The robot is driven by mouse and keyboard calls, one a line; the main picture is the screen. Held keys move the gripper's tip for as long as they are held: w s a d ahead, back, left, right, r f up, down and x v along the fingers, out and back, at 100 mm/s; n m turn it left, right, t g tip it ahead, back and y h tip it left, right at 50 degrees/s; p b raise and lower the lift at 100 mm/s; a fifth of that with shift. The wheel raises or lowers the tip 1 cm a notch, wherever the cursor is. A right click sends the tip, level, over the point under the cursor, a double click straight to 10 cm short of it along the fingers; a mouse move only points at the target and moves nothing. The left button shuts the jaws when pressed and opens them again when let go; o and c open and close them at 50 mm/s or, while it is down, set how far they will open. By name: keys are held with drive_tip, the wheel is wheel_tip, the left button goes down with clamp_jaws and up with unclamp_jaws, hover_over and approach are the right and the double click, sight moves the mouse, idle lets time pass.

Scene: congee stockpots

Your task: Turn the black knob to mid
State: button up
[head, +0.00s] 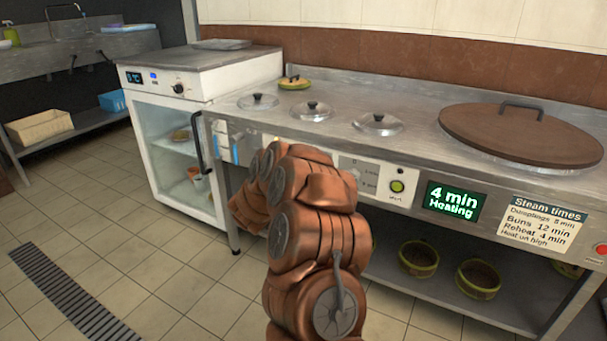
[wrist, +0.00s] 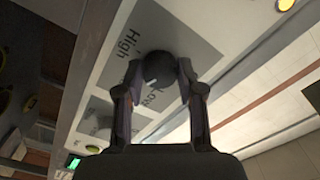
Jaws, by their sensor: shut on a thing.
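The black knob (wrist: 160,66) sits on a grey label plate (wrist: 196,35) on the stove's front panel, in the wrist view. The word "High" is printed to its upper left and "Low" just below it. My gripper (wrist: 160,76) has one finger on each side of the knob and is shut on it. A small pale mark shows on the knob's lower left, but I cannot tell which setting it points to. In the head view my copper arm hides the knob and the gripper.
Small lids (head: 312,111) and a large brown lid (head: 522,133) lie on the counter top. A glass-door cabinet (head: 190,150) stands at left. The tiled floor at left is clear.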

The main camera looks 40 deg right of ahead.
drive_tip(key=shift+m, duration=0.5)
drive_tip(key=shift+b, duration=0.3)
drive_tip(key=o, duration=1.1)
drive_tip(key=shift+o, duration=0.2)
drive_tip(key=v, duration=1.2)
